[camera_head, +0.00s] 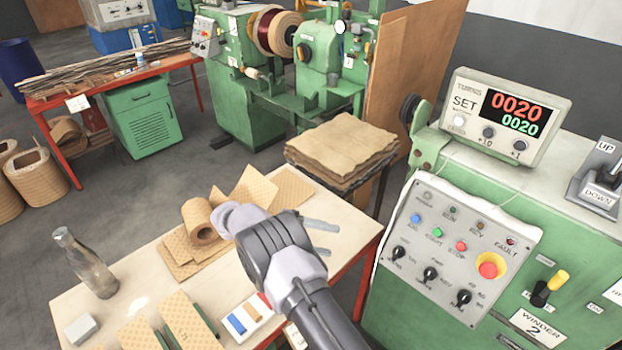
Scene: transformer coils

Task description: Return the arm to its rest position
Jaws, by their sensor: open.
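My arm reaches up from the bottom edge over the pale worktable (140,270). My gripper (331,240) shows at the right of the arm's end, as two grey fingers set apart over the table's right part. It looks open, and nothing shows between the fingers. The wrist hides part of the gripper and part of the table behind it. A roll of tan patterned paper (200,218) and tan sheets (256,186) lie just left of and behind the arm's end.
A glass bottle (84,262), a grey block (82,329) and a card with coloured strips (246,318) are on the table. A green winder control panel (455,250) stands close right. Stacked brown sheets (343,147) stand behind. Grey floor (120,200) is open at left.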

